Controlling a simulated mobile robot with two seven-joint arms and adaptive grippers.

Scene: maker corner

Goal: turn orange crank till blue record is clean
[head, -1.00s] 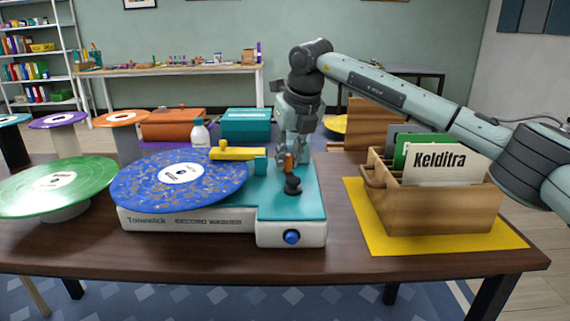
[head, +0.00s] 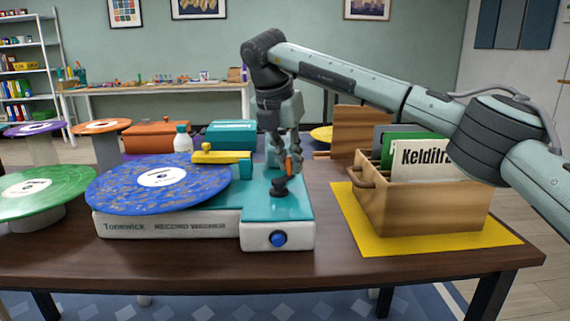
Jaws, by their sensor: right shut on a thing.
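The blue record (head: 120,190) lies flat on the record washer (head: 170,226), with brownish specks scattered over it and a white label in its middle. A yellow arm (head: 218,157) reaches over its far right edge. The orange crank handle (head: 288,165) stands above a dark hub (head: 280,187) on the washer's teal top. My right gripper (head: 290,168) points down and is shut on the orange crank handle, its fingers partly covering it. My left gripper is not in view.
A wooden crate (head: 425,212) with record sleeves stands on a yellow mat (head: 435,243) at the right. A green record (head: 35,190) on a stand is at the left. A white bottle (head: 183,139), orange box (head: 155,137) and teal box (head: 230,134) stand behind the washer.

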